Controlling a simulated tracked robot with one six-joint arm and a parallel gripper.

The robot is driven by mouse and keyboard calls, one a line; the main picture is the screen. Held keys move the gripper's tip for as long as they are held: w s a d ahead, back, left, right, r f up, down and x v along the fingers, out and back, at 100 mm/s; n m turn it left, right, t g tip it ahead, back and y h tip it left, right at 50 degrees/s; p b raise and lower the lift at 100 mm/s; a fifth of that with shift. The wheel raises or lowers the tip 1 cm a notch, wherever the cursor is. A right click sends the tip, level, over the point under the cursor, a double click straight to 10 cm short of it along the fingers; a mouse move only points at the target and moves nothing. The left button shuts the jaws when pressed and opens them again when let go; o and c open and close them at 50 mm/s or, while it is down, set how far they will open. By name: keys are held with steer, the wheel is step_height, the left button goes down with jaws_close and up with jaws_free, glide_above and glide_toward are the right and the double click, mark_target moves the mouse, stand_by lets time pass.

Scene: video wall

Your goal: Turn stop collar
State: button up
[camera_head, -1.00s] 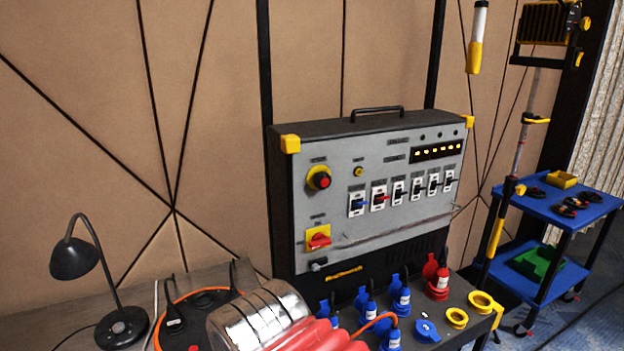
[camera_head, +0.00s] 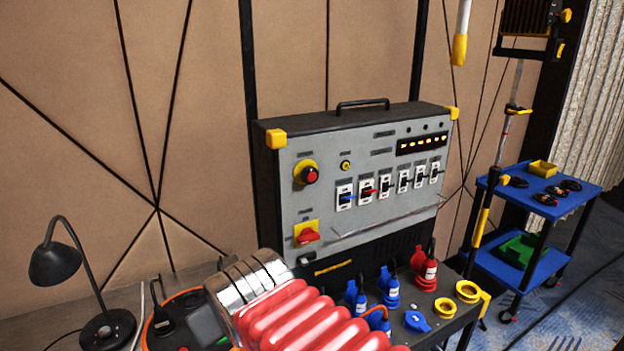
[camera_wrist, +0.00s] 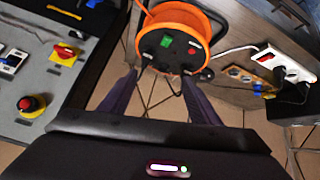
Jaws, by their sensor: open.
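The red stop button (camera_head: 311,174) sits in a yellow collar (camera_head: 298,168) at the upper left of the grey panel. In the wrist view the red stop button (camera_wrist: 28,103) shows at the left edge with its yellow collar (camera_wrist: 40,109) around it. My gripper (camera_wrist: 160,76) is open and empty. Its two dark fingers point past the panel's side towards an orange cable reel, with the stop button well off to their left. In the head view my red ribbed arm covers the bottom middle, and my fingers are not visible there.
A red rotary switch (camera_head: 307,237) on a yellow plate is below the stop. Breakers (camera_head: 386,186) line the panel's right. Blue and red plugs (camera_head: 391,288) stand in front. The cable reel (camera_wrist: 180,25) and a white power strip (camera_wrist: 285,64) lie beyond my fingers. A lamp (camera_head: 56,264) stands left.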

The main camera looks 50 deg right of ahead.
steer(key=w+d+r+n+t+h, duration=0.1)
steer(key=w+d+r+t+h, duration=0.1)
steer(key=w+d+r, duration=0.35)
steer(key=w+d+r+n+t+h, duration=0.1)
steer(key=w+d+r+t, duration=0.15)
steer(key=d, duration=0.65)
steer(key=w+d+r+n+t+h, duration=0.1)
steer(key=w+d+r+t+h, duration=0.15)
steer(key=d+r, duration=0.4)
steer(key=n+t+y, duration=0.2)
steer(key=n+y, duration=0.1)
glide_toward(311, 177)
steer(key=v, duration=0.4)
steer(key=shift+a+f+h, duration=0.2)
steer(key=shift+a+h, duration=0.05)
steer(key=x, duration=1.3)
steer(key=shift+w+d, duration=0.15)
steer(key=shift+w, duration=0.2)
steer(key=shift+r, duration=0.1)
steer(key=shift+c, duration=0.5)
